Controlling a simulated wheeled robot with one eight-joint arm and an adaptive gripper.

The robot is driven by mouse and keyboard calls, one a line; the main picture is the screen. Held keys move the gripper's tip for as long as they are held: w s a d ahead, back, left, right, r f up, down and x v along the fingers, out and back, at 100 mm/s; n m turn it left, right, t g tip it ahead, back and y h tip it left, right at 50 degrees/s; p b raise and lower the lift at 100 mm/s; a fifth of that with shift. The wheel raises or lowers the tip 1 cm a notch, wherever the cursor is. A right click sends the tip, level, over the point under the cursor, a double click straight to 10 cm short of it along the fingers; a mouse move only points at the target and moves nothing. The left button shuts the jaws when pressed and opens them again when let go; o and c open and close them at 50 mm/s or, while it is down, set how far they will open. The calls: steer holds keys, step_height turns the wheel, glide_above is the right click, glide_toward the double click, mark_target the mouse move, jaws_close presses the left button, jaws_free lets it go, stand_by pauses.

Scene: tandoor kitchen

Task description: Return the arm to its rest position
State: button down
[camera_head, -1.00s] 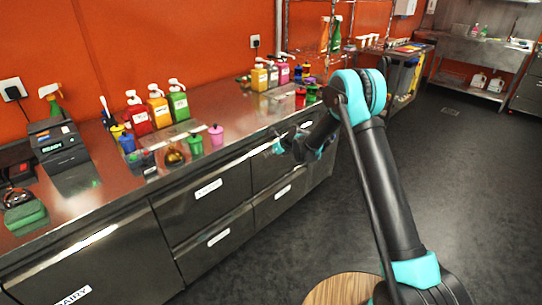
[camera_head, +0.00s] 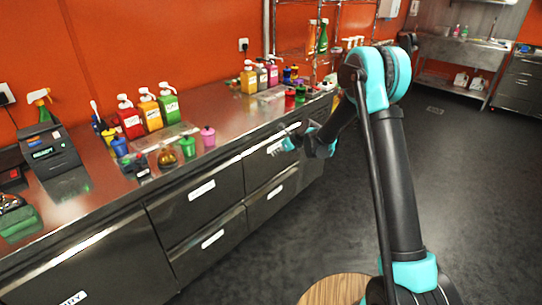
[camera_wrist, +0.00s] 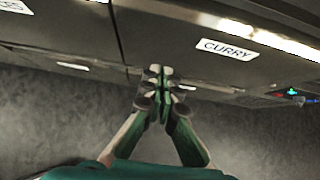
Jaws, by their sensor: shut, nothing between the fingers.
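My arm, black with teal joints, rises from the lower right in the head view and bends back toward the counter. My gripper (camera_head: 283,146) is in front of the counter's drawer fronts, near the counter's front edge. In the wrist view my gripper (camera_wrist: 158,75) has its fingers together, with nothing between them. Behind the fingers are dark drawer fronts and a drawer labelled CURRY (camera_wrist: 228,50). The gripper appears apart from the drawers, but the exact gap is hard to tell.
The steel counter (camera_head: 95,195) runs along the orange wall. It bears pump bottles (camera_head: 148,110), small lidded jars (camera_head: 188,147) and a register (camera_head: 50,150). A round wooden top (camera_head: 335,289) is low in front. The dark floor (camera_head: 460,200) at right is clear.

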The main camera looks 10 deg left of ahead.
steer(key=s+d+r+n+h, duration=0.1)
steer(key=s+d+r+n, duration=0.25)
steer(key=s+d, duration=0.35)
steer(key=s+d+r+n+h, duration=0.2)
steer(key=s+d+n, duration=0.25)
steer(key=d, duration=0.45)
steer(key=s+d+r+n+h, duration=0.1)
steer(key=s+d+r+n, duration=0.3)
steer(key=d, duration=0.4)
steer(key=s+d+f+n+h, duration=0.2)
steer(key=s+d+n, duration=0.4)
steer(key=s, duration=0.6)
steer(key=s+d+f+n+h, duration=0.1)
steer(key=s+d+f+n, duration=0.1)
steer(key=s+d+n, duration=0.4)
steer(key=s+d, duration=0.3)
steer(key=s, duration=0.3)
steer(key=shift+s+d+f+h, duration=0.2)
steer(key=shift+d+f+h, duration=0.05)
steer(key=shift+h, duration=0.15)
